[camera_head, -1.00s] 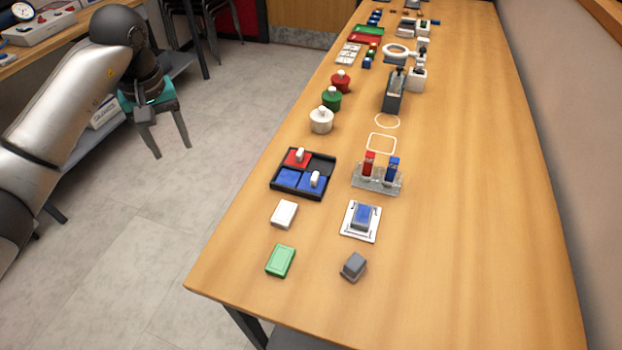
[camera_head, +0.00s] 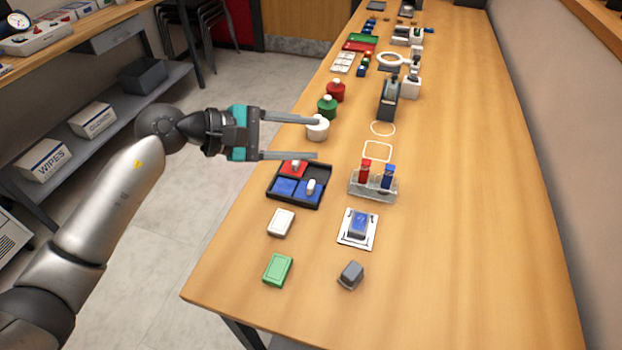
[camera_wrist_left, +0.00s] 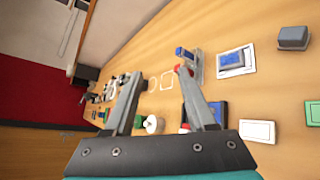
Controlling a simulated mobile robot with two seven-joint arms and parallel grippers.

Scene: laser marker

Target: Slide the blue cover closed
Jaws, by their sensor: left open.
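A black tray (camera_head: 331,172) lies near the table's left edge. Its lower row holds blue panels, and the right one, a blue cover (camera_head: 306,196), has a white knob. A red cover (camera_head: 289,164) with a white knob sits at its upper left; the upper right compartment is dark and uncovered. My left gripper (camera_head: 317,138) is open and empty, fingers pointing right, just beyond the tray in the picture. Its lower finger passes over the tray's far edge in view. In the left wrist view the fingers (camera_wrist_left: 157,82) are spread, and one partly hides the tray. My right gripper is out of view.
White (camera_head: 318,131), green (camera_head: 326,108) and red (camera_head: 335,91) knobbed jars stand beyond the tray. A clear rack (camera_head: 372,187) with red and blue pieces stands to its right. White (camera_head: 281,223) and green (camera_head: 278,270) boxes lie nearer. The table's right side is clear.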

